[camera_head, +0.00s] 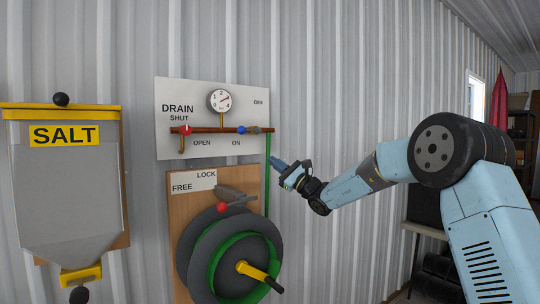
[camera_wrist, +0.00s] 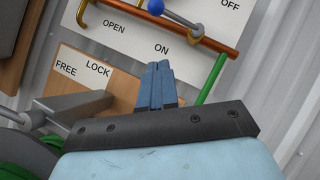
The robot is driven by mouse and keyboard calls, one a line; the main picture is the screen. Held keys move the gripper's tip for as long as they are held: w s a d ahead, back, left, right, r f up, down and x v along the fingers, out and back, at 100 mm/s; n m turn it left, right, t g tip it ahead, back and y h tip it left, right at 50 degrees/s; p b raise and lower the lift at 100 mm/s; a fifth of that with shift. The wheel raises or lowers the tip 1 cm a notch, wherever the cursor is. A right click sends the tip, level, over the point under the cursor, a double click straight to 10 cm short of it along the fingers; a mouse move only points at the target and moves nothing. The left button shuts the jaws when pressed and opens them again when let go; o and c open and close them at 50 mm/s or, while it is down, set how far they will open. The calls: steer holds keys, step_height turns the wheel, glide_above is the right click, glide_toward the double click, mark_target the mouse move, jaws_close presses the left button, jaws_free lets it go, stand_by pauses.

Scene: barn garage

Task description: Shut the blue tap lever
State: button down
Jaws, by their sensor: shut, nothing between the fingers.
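The blue tap lever (camera_head: 241,130) has a blue ball end and a grey arm lying roughly along the copper pipe (camera_head: 215,130), ball to the left. ON is printed below it and OFF above right. In the wrist view, the blue ball (camera_wrist: 156,7) is at the top edge and its grey arm runs down right to the pipe. My gripper (camera_head: 275,162) is to the right of and below the lever, apart from it. In the wrist view, its blue fingers (camera_wrist: 157,66) are together, with nothing between them, pointing towards the pipe.
A green hose (camera_head: 267,172) drops from the pipe's right end, near my gripper. A hose reel (camera_head: 228,258) is below, and a salt hopper (camera_head: 66,190) far left.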

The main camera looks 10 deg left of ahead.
mark_target(250, 130)
steer(key=s+r+x, duration=0.1)
steer(key=s+x, duration=0.1)
steer(key=x, duration=0.9)
steer(key=shift+a+r, duration=0.2)
steer(key=shift+r, duration=0.4)
steer(key=shift+w, duration=0.1)
